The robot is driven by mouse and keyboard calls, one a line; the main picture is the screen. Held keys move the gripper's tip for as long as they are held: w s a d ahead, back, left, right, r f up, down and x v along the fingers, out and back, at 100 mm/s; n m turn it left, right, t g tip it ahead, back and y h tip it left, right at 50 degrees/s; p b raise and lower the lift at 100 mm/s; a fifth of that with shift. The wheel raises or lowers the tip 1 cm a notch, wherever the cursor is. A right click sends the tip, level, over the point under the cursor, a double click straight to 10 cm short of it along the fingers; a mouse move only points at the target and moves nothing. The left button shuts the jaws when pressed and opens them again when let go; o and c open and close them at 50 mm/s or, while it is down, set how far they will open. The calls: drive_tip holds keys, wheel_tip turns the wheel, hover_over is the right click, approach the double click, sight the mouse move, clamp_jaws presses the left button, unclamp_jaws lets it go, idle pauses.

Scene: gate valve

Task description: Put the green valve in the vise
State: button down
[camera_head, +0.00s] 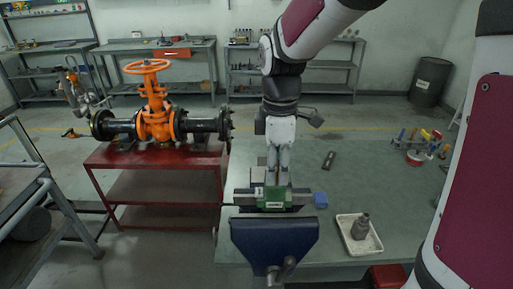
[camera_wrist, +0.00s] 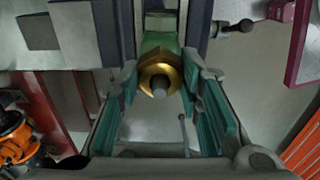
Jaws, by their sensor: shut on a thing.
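The green valve (camera_head: 274,197) sits at the top of the blue vise (camera_head: 262,243) at the table's front edge. My gripper (camera_head: 277,182) reaches down to it from above and behind. The valve's green body (camera_wrist: 160,42) lies beyond, between the grey jaws of the vise (camera_wrist: 198,25). Whether the jaws press on the valve cannot be told.
A white tray (camera_head: 345,237) with a grey part stands on the green-grey table (camera_head: 300,222). A dark tool (camera_head: 329,160) and colourful tools (camera_head: 420,145) lie farther back. An orange gate valve (camera_head: 155,112) stands on a red stand at left.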

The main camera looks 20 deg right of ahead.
sight(275, 189)
drive_tip(key=shift+f+b, duration=1.35)
drive_tip(key=shift+f, duration=2.05)
drive_tip(key=c, duration=1.1)
unclamp_jaws()
drive_tip(key=shift+o, duration=0.2)
drive_tip(key=shift+r+p, duration=1.9)
drive_tip(key=shift+r, duration=1.6)
